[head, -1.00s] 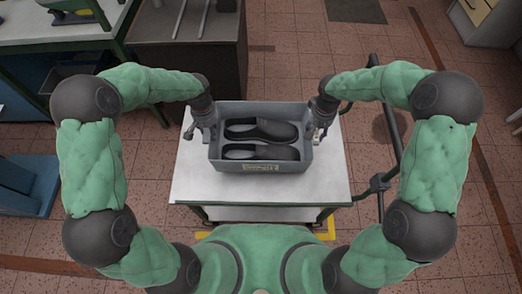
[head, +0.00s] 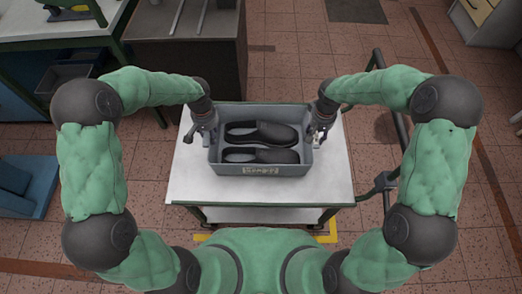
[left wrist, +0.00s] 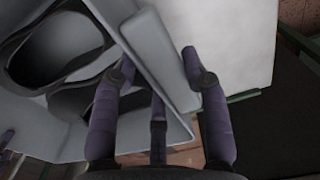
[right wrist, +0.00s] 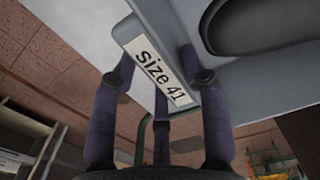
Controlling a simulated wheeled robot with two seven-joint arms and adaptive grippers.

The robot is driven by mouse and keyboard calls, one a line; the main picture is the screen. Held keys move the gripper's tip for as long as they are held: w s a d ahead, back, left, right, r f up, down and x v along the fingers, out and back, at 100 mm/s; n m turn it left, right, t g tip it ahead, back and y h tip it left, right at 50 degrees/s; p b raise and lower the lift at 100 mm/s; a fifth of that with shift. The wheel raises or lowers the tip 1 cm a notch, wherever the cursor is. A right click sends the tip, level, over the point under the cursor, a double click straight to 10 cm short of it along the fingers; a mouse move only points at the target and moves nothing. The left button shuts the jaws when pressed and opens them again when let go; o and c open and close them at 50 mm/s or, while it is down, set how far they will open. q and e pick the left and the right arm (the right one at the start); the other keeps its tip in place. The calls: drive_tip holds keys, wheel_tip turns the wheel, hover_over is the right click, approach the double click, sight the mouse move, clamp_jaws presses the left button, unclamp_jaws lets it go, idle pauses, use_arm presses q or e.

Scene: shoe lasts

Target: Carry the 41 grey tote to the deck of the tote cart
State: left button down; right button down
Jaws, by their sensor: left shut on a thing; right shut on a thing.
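The grey tote (head: 217,160) is level over the white deck (head: 185,180) of the tote cart, with dark shoe-shaped lasts (head: 262,134) inside. I cannot tell whether its bottom touches the deck. My left gripper (head: 207,137) is shut on its left end; the left wrist view shows the fingers around the end flange (left wrist: 165,55). My right gripper (head: 319,135) is shut on its right end. A "size 41" label (right wrist: 160,75) shows between its fingers in the right wrist view. The tote's front label (head: 260,170) is too small to read.
The cart's dark tube handle (head: 397,135) stands at the right. A dark cabinet (head: 190,60) and a green-framed bench (head: 55,40) are behind at left. A blue object (head: 30,190) is on the floor at left. Bare deck shows around the tote.

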use_arm(q)
drive_tip(key=shift+f+b, duration=0.35)
drive_tip(key=shift+f, duration=0.1)
use_arm(e)
drive_tip(key=shift+f, duration=0.45)
use_arm(q)
drive_tip(key=c, duration=0.6)
unclamp_jaws()
drive_tip(key=shift+r, duration=0.1)
drive_tip(key=shift+c, duration=0.2)
use_arm(e)
drive_tip(key=c, duration=0.6)
unclamp_jaws()
drive_tip(key=shift+r, duration=0.1)
drive_tip(key=shift+c, duration=0.2)
drive_tip(key=shift+r, duration=0.1)
use_arm(q)
wheel_tip(320, 180, up, 12)
use_arm(e)
wheel_tip(320, 180, up, 12)
